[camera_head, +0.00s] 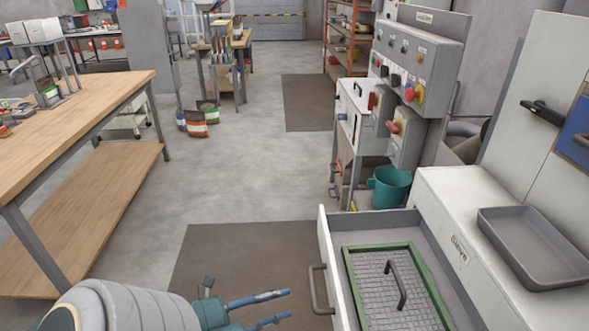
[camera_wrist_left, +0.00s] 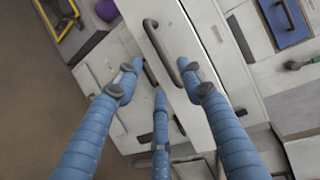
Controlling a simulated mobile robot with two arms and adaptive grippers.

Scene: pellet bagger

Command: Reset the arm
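My left gripper (camera_head: 286,304) is at the bottom of the head view, left of the open drawer (camera_head: 328,262). Its blue fingers are spread apart and hold nothing there. The drawer handle (camera_head: 319,289) is just right of the fingertips, with a small gap. In the left wrist view the three fingers of the gripper (camera_wrist_left: 158,82) are spread, with a curved handle (camera_wrist_left: 155,40) beyond them. Whether any finger touches a handle is hard to tell in that view. Inside the drawer lies a green-framed screen (camera_head: 380,290) with its own handle (camera_head: 397,283). My right gripper is out of view.
A white machine top (camera_head: 447,200) with a grey tray (camera_head: 535,245) stands at the right. A control panel (camera_head: 415,55) and a teal bucket (camera_head: 389,187) are behind the drawer. A wooden workbench (camera_head: 85,105) is at the left. Open floor (camera_head: 215,185) lies between.

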